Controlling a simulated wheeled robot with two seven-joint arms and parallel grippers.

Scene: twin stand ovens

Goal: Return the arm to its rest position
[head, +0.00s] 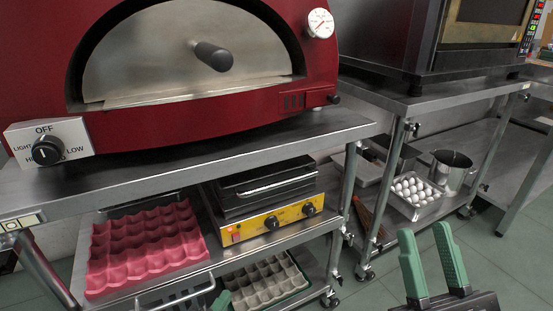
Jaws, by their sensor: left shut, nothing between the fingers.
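My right gripper (432,258) is at the lower right, in front of the carts. Its two green fingers point up and stand apart, with nothing between them. My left gripper (221,300) shows only as a small green tip at the bottom edge, in front of the lower shelf of the near cart. It is shut and empty, and most of it is out of view. The red oven (190,135) stands on the near cart with its steel door (150,60) covering the opening. No gripper touches the door or the knob (47,150).
A second cart (430,103) bears a dark oven (400,40); below are white eggs (415,188) and a steel pot (452,172). Floor at right is clear.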

